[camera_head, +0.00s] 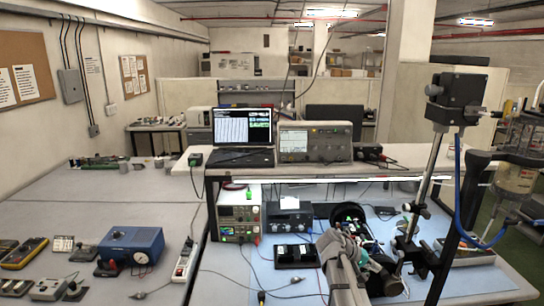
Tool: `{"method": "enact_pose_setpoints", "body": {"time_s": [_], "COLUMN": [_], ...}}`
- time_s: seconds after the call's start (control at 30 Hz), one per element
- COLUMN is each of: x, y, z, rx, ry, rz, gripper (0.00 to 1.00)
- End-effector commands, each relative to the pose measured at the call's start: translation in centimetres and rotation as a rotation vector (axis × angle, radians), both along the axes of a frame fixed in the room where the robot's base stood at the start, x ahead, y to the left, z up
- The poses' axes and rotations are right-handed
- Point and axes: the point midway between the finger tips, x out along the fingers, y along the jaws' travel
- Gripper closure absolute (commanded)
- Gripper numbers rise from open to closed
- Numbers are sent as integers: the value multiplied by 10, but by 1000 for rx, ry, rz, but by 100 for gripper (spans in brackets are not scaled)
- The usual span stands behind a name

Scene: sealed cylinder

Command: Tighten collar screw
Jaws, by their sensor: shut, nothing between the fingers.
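A black box-shaped head (458,98) sits at the top of a tilted silver post (431,185) on the right of the bench. A dark collar (417,208) is around the post at mid-height. A small screw on it is too small to make out. My arm comes up from the bottom middle, and its dark wrist reaches right toward the foot of the post. My gripper (398,268) is low beside the post, shut and empty. Its fingertips are hard to tell from the dark parts around them.
A blue cable (459,190) hangs right of the post. A power supply (239,215), a black case (296,256) and loose leads lie left of my arm. A shelf with a laptop (243,130) and an oscilloscope (315,142) runs behind. The left table's middle is mostly clear.

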Motion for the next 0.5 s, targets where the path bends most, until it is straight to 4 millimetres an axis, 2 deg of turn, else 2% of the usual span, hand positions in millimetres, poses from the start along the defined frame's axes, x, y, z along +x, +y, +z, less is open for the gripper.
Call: {"method": "enact_pose_setpoints", "body": {"time_s": [0.03, 0.2, 0.33, 0.5], "x": [17, 49, 67, 78], "y": [-7, -23, -29, -31], "z": [28, 89, 123, 145], "rx": [-66, -279, -400, -487], "ry": [0, -1, 0, 0], "rz": [1, 6, 9, 11], "gripper": [100, 100, 100, 100]}}
